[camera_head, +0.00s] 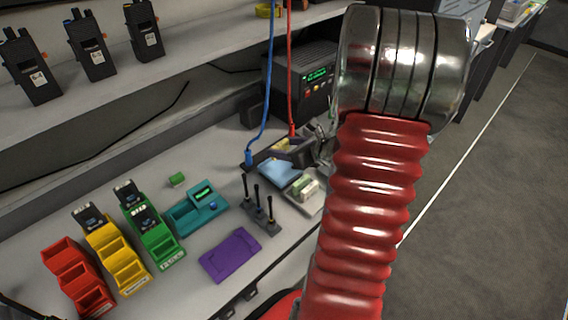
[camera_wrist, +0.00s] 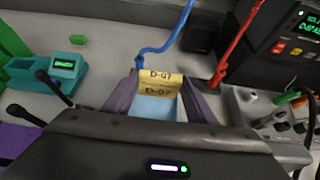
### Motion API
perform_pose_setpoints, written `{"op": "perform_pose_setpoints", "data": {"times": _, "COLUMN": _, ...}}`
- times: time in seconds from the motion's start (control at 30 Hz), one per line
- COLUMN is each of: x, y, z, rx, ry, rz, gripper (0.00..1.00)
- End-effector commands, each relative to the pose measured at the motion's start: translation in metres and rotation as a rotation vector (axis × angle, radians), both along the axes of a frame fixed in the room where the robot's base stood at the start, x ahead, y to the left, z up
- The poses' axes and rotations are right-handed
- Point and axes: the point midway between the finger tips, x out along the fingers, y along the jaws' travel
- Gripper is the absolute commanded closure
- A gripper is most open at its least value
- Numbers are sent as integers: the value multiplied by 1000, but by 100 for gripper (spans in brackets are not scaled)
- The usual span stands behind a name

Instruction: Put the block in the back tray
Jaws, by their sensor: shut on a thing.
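My gripper (camera_wrist: 160,92) is shut on a yellow block (camera_wrist: 160,80) marked D-07, which sits between its two dark fingers. A light blue surface (camera_wrist: 155,106) shows below the yellow face; I cannot tell whether it belongs to the block. In the head view, my gripper (camera_head: 287,150) is past the light blue piece (camera_head: 280,171), near the blue and red cables, and my arm covers much of the right side. A teal tray (camera_head: 183,222) with a small display lies to the left, and it also shows in the wrist view (camera_wrist: 22,72).
Red (camera_head: 62,252), yellow (camera_head: 122,263) and green (camera_head: 157,243) stepped bins stand at the left front. A small green block (camera_head: 177,180) lies behind the teal tray. A purple mat (camera_head: 230,256) and an upright black-post stand (camera_head: 262,213) lie nearer. A black radio unit (camera_head: 306,85) stands behind.

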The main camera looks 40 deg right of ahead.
Motion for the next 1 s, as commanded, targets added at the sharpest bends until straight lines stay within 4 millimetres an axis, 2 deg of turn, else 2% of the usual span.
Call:
{"op": "perform_pose_setpoints", "data": {"times": 0.1, "x": 0, "y": 0, "z": -16, "rx": 3, "ry": 2, "rz": -1, "gripper": 71}}
{"op": "perform_pose_setpoints", "data": {"times": 0.2, "x": 0, "y": 0, "z": -22, "rx": 2, "ry": 0, "rz": -1, "gripper": 71}}
{"op": "perform_pose_setpoints", "data": {"times": 0.67, "x": 0, "y": 0, "z": -28, "rx": 1, "ry": 0, "rz": 0, "gripper": 71}}
{"op": "perform_pose_setpoints", "data": {"times": 1.0, "x": 0, "y": 0, "z": -62, "rx": 2, "ry": 1, "rz": -1, "gripper": 71}}
